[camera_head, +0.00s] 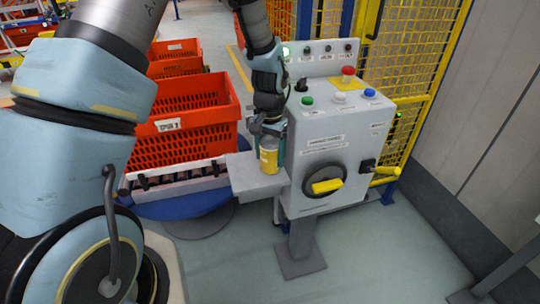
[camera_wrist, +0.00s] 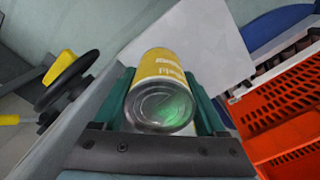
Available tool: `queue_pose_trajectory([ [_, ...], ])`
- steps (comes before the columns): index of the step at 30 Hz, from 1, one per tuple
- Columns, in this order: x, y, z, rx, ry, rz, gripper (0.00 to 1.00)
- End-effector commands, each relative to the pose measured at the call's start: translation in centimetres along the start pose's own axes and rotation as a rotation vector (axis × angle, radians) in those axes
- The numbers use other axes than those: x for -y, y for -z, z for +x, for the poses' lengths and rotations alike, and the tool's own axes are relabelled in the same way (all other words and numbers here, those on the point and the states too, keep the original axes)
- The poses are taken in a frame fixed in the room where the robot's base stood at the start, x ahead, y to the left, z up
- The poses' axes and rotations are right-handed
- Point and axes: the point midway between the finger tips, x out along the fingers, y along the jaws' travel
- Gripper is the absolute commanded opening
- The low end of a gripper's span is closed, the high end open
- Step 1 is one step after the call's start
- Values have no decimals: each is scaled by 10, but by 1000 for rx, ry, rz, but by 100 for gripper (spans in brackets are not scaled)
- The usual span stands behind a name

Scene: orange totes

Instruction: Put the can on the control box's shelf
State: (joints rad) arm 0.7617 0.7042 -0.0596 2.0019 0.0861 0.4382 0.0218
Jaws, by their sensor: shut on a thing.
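The yellow can (camera_head: 268,156) is upright between the fingers of my gripper (camera_head: 270,140), which is shut on it. The can is over the right part of the grey shelf (camera_head: 250,182) on the left side of the control box (camera_head: 332,150). Its lower end looks at or very near the shelf surface; I cannot tell whether it touches. In the wrist view the can (camera_wrist: 162,92) shows its metal end between the green fingers, with the pale shelf (camera_wrist: 205,50) beyond it.
Orange totes (camera_head: 185,125) stand left of the shelf beside a roller conveyor (camera_head: 180,180). The box has coloured buttons and a black dial with a yellow handle (camera_head: 327,186). A yellow mesh fence (camera_head: 420,70) stands behind. The left part of the shelf is bare.

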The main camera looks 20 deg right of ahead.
Motion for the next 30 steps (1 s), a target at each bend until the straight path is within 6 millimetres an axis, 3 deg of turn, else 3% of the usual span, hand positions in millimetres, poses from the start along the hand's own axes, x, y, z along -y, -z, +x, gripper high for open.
queue_pose_trajectory([
  [3,0,0,10,0,0,0,0],
  [14,0,0,15,-2,0,0,0],
  [15,0,0,15,-2,0,0,75],
  [22,0,0,14,-2,0,0,100],
  [30,0,0,12,-2,0,0,100],
])
